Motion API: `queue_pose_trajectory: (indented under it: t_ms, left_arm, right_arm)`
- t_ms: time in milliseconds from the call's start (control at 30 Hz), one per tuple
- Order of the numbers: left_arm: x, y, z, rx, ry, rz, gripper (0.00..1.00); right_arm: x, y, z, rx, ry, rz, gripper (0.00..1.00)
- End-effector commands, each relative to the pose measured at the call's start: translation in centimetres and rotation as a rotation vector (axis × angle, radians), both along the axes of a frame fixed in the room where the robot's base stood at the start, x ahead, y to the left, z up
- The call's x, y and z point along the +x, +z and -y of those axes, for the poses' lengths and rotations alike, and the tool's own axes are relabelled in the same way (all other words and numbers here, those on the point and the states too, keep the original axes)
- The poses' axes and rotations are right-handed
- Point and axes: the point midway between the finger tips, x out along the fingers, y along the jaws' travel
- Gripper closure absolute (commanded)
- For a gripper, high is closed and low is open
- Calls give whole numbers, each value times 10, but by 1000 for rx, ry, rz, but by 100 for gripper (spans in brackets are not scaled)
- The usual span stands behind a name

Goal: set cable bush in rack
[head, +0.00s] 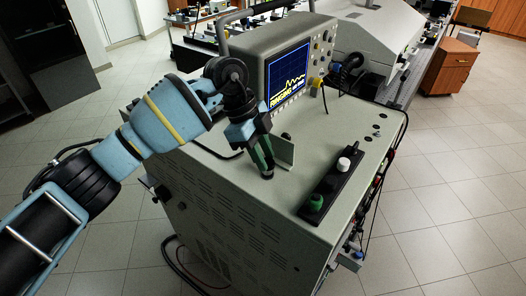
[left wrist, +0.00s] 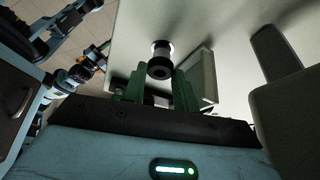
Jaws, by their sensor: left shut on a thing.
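My left gripper (head: 264,164) is shut on the cable bush, low over the top of the grey cabinet. In the left wrist view the bush (left wrist: 160,59) is a short cylinder with a pale band and dark ends, between the green fingers (left wrist: 158,88). In the head view the fingers mostly hide it; I cannot tell whether it touches the cabinet top. The black rack (head: 330,187) lies to the right of the gripper. My right gripper is not in view.
A pale upright plate (head: 284,150) stands close beside the left gripper. An oscilloscope (head: 289,60) stands behind it. Cables hang at the cabinet's right edge.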

Motion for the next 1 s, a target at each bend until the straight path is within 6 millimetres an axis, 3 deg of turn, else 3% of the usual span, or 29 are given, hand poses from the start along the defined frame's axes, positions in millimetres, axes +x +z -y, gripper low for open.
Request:
queue_pose_trajectory:
  t_ms: [1000]
  left_arm:
    - [0,-16,0,2,0,-2,98]
  right_arm:
    - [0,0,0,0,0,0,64]
